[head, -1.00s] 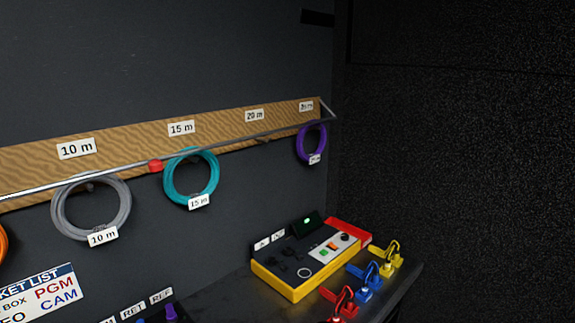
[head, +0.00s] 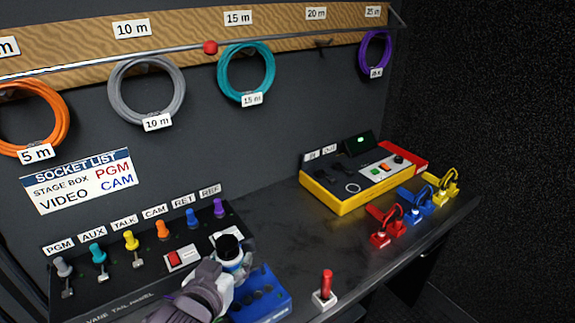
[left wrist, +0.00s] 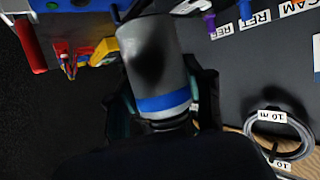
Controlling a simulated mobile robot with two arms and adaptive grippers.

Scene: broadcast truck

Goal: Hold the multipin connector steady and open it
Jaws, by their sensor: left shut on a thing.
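The multipin connector (head: 230,248) is a stubby cylinder with a black top, a pale body and a blue band, above the bench in the head view. In the left wrist view the connector (left wrist: 155,55) is a large grey barrel with a dark patch and a blue ring, filling the upper middle. My left gripper (head: 232,268) is shut on it, with dark fingers on both sides in the left wrist view (left wrist: 163,100). The gripper hides part of the connector. My right gripper is not in view.
A blue block with holes (head: 268,306) is right beside the gripper. A red-handled piece (head: 325,290) stands farther right. Behind is a panel with coloured plugs (head: 110,283). A yellow-edged tester (head: 345,203) and red, blue and yellow plugs lie right. Mid-bench is clear.

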